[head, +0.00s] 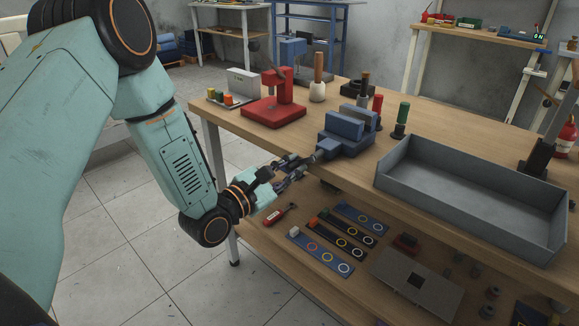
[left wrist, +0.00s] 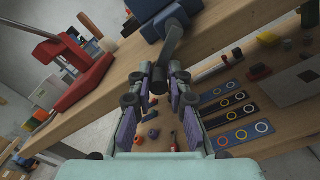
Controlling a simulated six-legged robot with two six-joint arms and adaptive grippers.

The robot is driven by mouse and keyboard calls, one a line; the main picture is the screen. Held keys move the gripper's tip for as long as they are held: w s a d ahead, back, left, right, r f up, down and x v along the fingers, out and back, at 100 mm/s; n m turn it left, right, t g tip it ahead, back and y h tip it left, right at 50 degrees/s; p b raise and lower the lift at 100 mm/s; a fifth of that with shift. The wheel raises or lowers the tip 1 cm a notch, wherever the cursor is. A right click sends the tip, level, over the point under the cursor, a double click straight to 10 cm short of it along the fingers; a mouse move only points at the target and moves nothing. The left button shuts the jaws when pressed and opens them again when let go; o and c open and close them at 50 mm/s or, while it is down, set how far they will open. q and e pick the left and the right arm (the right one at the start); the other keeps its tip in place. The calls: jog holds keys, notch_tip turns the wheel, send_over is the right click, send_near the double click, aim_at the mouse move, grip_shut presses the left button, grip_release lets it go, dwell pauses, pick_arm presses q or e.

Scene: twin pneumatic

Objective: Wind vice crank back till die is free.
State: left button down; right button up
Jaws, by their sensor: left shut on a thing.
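The blue vice (head: 345,133) stands on the bench near its front edge, and part of it shows at the top of the left wrist view (left wrist: 155,12). Its grey crank (left wrist: 172,45) hangs out past the bench edge towards me. My left gripper (head: 285,172) is at the front of the vice. In the left wrist view, my left gripper (left wrist: 157,88) has its fingers on both sides of the crank's dark handle end and is shut on it. I cannot make out a die between the vice jaws. My right gripper is not in view.
A red press (head: 275,105) stands left of the vice. Red and green-topped posts (head: 402,118) stand close behind it. A grey open tray (head: 470,200) lies to the right. The lower shelf holds ring-marked strips (head: 320,250) and a red-handled tool (head: 279,214).

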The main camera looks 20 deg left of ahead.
pick_arm(q)
jog(key=shift+d+f+n+b, duration=0.1)
jog(key=shift+n+b, duration=0.05)
jog(key=shift+n, duration=0.5)
jog(key=shift+d+f+n+b, duration=0.1)
jog(key=shift+n+b, duration=0.05)
jog(key=shift+n, duration=0.5)
jog(key=c, duration=1.5)
grip_release()
jog(key=shift+o, duration=0.9)
jog(key=shift+s+f, duration=0.1)
